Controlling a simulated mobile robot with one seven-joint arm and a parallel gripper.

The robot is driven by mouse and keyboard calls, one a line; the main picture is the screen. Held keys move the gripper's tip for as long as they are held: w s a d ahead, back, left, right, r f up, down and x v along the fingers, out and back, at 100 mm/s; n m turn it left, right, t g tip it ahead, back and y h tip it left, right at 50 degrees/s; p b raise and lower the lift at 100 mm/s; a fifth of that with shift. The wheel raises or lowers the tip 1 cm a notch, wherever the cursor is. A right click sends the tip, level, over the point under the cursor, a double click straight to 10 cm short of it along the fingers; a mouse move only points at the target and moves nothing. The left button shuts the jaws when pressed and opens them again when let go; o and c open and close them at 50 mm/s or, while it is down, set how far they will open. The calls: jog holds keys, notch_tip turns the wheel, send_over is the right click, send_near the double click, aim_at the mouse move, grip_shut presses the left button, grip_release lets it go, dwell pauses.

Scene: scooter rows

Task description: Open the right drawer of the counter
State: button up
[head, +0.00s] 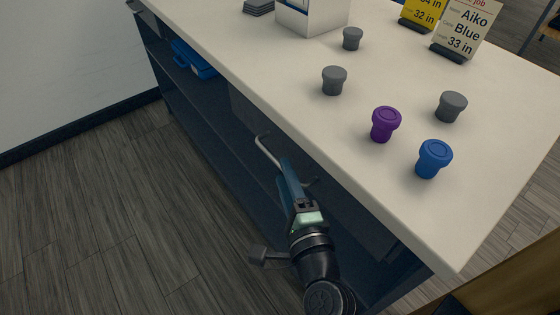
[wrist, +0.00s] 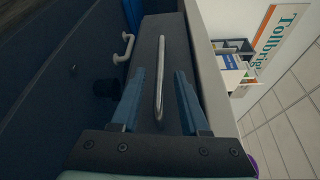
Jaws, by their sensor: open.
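The counter (head: 420,200) has a cream top and dark blue sides. In the wrist view, whose picture is turned sideways, a dark grey drawer front (wrist: 172,28) carries a long silver bar handle (wrist: 159,75). My gripper (wrist: 160,92) is open, with one blue finger on each side of this handle in the picture; I cannot tell whether they touch it. A second, pale handle (wrist: 125,48) shows to the left. In the head view my gripper (head: 287,168) is beside the counter front, near a metal handle (head: 265,148). My arm hides part of the front.
On the counter top stand grey cups (head: 334,80), a purple cup (head: 385,123), a blue cup (head: 434,158), a white box (head: 312,14) and cards on stands (head: 462,28). A blue case (head: 195,60) sits on a shelf below. The floor (head: 100,200) at left is clear.

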jog(key=shift+x, duration=2.1)
grip_shut()
